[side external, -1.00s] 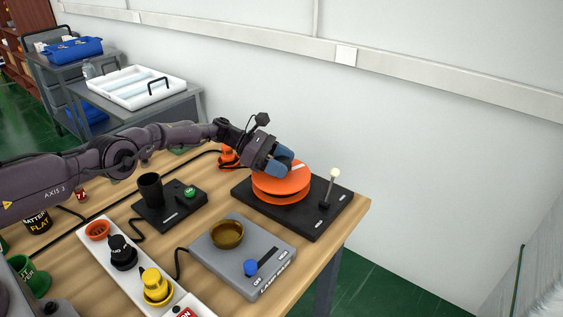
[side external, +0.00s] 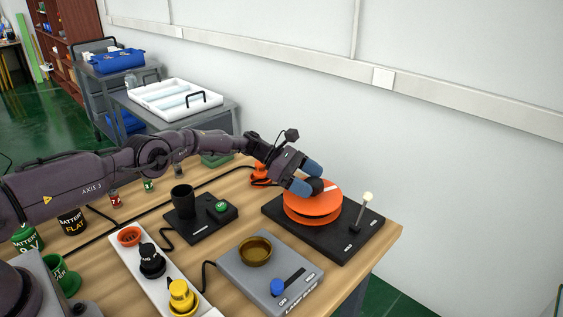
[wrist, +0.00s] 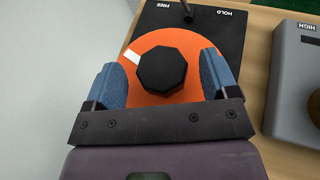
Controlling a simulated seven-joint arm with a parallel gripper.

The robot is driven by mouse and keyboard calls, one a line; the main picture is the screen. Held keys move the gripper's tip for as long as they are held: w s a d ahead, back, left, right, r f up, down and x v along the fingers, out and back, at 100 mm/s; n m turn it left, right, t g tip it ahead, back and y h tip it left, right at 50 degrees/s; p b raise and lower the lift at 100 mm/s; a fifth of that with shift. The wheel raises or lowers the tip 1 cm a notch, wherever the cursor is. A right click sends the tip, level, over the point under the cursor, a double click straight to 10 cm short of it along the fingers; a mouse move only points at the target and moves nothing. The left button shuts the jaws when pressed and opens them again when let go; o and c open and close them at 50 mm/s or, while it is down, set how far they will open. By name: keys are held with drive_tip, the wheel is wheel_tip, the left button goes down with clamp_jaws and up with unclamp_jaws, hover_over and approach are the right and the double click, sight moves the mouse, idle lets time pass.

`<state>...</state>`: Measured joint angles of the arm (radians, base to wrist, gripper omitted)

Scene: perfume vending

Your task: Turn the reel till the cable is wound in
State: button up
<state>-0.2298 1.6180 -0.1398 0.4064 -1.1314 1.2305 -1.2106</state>
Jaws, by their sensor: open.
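The reel (side external: 300,208) is a flat orange disc on a black base (side external: 340,245). A black faceted knob (wrist: 170,70) stands at its centre and a white mark (wrist: 132,57) lies near its rim. My gripper (side external: 306,178) is over the reel. In the wrist view, its open blue fingers (wrist: 163,78) sit on either side of the knob, with gaps between. A lever with a pale round tip (side external: 368,196) stands on the base beside the reel, near the labels FREE and HOLD. I cannot tell how much cable is out.
A grey unit (side external: 235,275) with a brown bowl (side external: 255,250) and blue knob stands in front. A black plate with a dark cup (side external: 182,200) and a white strip (side external: 160,275) with coloured plugs lie left. An orange object (side external: 262,172) sits behind. The wall is close behind the table.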

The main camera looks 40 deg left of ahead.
drive_tip(key=v, duration=1.1)
drive_tip(key=shift+a+r, duration=0.2)
drive_tip(key=shift+s, duration=0.15)
drive_tip(key=shift+c, duration=0.2)
drive_tip(key=s+d+r+m+g+y, duration=0.1)
drive_tip(key=d+r+m+g+y, duration=0.15)
drive_tip(key=d+m+y, duration=0.55)
drive_tip(key=s+d+r+m+g+y, duration=0.1)
drive_tip(key=s+d+r+m+y, duration=0.25)
drive_tip(key=d, duration=0.55)
drive_tip(key=w+a+r+m+t+y, duration=0.1)
drive_tip(key=w+a+m+t+y, duration=0.25)
drive_tip(key=m, duration=0.25)
drive_tip(key=shift+g+h, duration=0.3)
drive_tip(key=x, duration=1.2)
drive_tip(key=shift+w+a+f, duration=0.15)
drive_tip(key=shift+w, duration=0.2)
